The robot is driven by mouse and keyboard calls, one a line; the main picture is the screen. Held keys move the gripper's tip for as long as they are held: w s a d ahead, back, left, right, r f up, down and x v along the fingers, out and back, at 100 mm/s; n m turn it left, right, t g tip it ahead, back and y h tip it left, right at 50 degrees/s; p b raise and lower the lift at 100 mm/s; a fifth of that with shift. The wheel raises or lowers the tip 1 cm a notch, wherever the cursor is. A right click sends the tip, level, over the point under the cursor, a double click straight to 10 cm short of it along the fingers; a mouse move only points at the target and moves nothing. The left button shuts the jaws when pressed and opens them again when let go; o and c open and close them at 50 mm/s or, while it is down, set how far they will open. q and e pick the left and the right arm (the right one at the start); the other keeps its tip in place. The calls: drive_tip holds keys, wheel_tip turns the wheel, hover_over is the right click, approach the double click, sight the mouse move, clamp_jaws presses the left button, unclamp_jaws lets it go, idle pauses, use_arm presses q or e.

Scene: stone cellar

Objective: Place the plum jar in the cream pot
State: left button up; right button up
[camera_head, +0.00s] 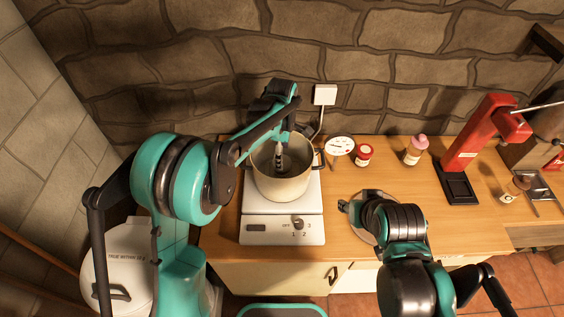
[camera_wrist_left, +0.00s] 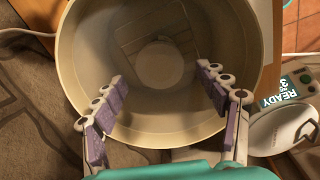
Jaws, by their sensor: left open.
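The cream pot (camera_head: 283,188) stands on a white hotplate on the wooden counter. My left gripper (camera_head: 279,157) reaches down into its mouth. In the left wrist view the pot's wall (camera_wrist_left: 245,35) surrounds the open fingers (camera_wrist_left: 164,105), with nothing between the tips. A pale round shape (camera_wrist_left: 162,65) lies at the pot's bottom; I cannot tell whether it is a jar. I cannot identify the plum jar for sure: a red-lidded jar (camera_head: 364,156) and a pink-lidded jar (camera_head: 415,151) stand right of the pot. My right gripper (camera_head: 357,207) is mostly hidden by its arm.
The white hotplate (camera_head: 255,226) has a knob in front. A grey round thing (camera_head: 366,228) lies under my right arm. A red stand (camera_head: 473,150) and a small jar (camera_head: 515,188) are farther right. A white lidded bin (camera_head: 112,262) stands at the left. A stone wall closes the back.

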use_arm(q)
drive_tip(key=shift+r, duration=1.7)
drive_tip(key=s+a+r+m+t, duration=0.2)
drive_tip(key=s+a+r+m, duration=0.2)
drive_tip(key=s+a+r, duration=0.25)
drive_tip(key=s+a+m+t, duration=0.2)
drive_tip(key=s+a+m, duration=0.3)
drive_tip(key=s, duration=0.3)
drive_tip(key=s+a+m+t, duration=0.3)
drive_tip(key=s+a+m, duration=0.3)
drive_tip(key=s, duration=0.3)
drive_tip(key=shift+a+m, duration=0.15)
drive_tip(key=shift+m, duration=0.25)
drive_tip(key=shift+s, duration=0.1)
